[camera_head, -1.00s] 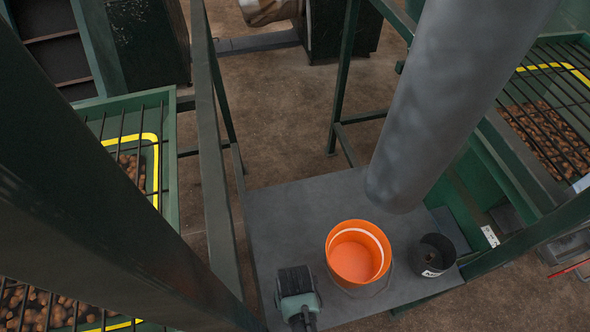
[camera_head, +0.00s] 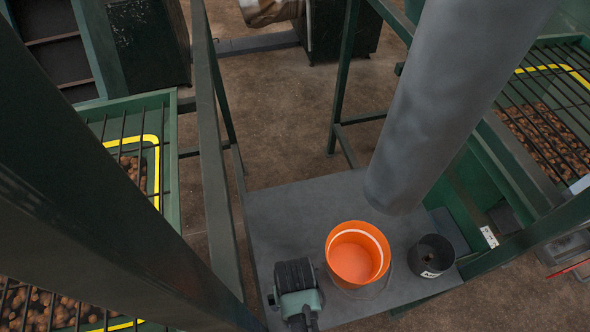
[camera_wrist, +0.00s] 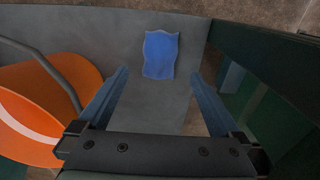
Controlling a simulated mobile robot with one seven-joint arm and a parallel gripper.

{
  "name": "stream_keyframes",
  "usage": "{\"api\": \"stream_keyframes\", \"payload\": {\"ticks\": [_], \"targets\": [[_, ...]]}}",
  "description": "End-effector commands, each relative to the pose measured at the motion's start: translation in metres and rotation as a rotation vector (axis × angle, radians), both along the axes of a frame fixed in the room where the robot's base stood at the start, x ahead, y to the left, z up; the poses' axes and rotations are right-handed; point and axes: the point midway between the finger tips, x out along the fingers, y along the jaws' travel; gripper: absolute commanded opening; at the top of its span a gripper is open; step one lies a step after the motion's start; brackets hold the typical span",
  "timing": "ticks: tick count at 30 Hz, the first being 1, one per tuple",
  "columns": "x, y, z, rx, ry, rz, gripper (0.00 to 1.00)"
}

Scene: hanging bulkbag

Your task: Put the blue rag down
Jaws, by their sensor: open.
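The blue rag (camera_wrist: 160,55) lies on a grey platform (camera_wrist: 110,40) in the wrist view, near its far edge. My gripper (camera_wrist: 160,74) is open, with its two fingers apart on either side of the view and the rag between and beyond them. Nothing is held in the jaws. I cannot tell whether the fingertips touch the platform. I do not see the rag in the head view, where the platform also shows (camera_head: 280,215).
An orange bucket (camera_head: 340,280) stands on the platform, close to my gripper's left in the wrist view (camera_wrist: 50,90). A black pot (camera_head: 445,262) stands beside it. Green posts (camera_head: 222,140) border the platform. A thick grey tube (camera_head: 445,100) blocks part of the head view.

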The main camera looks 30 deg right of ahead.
Motion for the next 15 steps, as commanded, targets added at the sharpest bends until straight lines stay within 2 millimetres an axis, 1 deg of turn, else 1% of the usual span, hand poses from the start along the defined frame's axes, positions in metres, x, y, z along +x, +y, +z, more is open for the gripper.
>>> {"api": "stream_keyframes", "payload": {"ticks": [1, 6, 10, 15], "targets": [[0.0, 0.0, 0.012, -0.001, -0.003, 0.0, 1.0], [0.0, 0.0, 0.043, -0.001, -0.003, -0.001, 1.0], [0.0, 0.0, 0.058, 0.0, -0.001, -0.001, 1.0], [-0.001, 0.0, 0.066, 0.0, 0.001, -0.001, 1.0]]}}
